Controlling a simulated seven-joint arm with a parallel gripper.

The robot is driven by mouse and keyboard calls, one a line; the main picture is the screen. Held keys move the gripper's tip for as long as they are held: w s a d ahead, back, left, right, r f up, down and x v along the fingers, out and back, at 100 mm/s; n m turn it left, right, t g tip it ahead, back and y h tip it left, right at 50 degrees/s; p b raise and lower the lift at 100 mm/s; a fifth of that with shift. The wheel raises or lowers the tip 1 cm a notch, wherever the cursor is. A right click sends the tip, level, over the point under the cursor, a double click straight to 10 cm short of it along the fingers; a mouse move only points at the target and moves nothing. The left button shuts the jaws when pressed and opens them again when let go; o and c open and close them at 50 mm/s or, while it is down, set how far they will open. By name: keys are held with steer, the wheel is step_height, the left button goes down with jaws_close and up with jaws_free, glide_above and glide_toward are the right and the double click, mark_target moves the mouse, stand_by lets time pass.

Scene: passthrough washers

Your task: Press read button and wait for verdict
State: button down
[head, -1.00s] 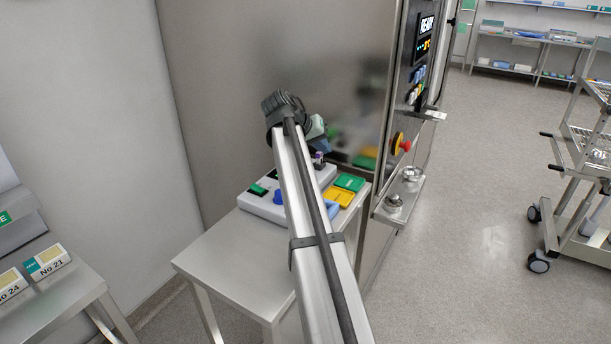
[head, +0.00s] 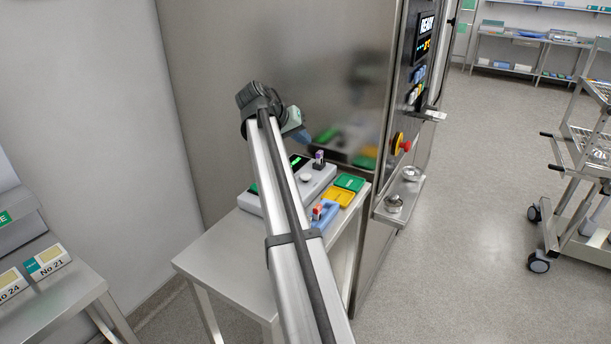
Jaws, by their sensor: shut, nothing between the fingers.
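The reader (head: 318,182), a pale grey box, stands on the small steel table. It has a dark display with green marks (head: 298,161), too small to read, and a round white part (head: 305,178). A purple-capped tube (head: 319,158) stands upright at its back right. The blue button on its front left is hidden behind my arm. My gripper (head: 304,138) is shut and empty, above the back of the reader and apart from it. Its fingertips are small and partly unclear.
Green (head: 349,182) and yellow (head: 338,196) trays lie right of the reader, with a blue tray (head: 326,214) holding a small tube in front. The steel washer (head: 270,60) rises behind, with a red emergency button (head: 404,145) and a READY display. The table's front left is bare.

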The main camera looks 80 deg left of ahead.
mark_target(303, 176)
steer(key=shift+f, duration=4.15)
steer(key=shift+f, duration=0.1)
steer(key=shift+f, duration=0.3)
steer(key=shift+f, duration=0.55)
steer(key=shift+r, duration=1)
steer(key=shift+r, duration=0.1)
steer(key=shift+r, duration=2.4)
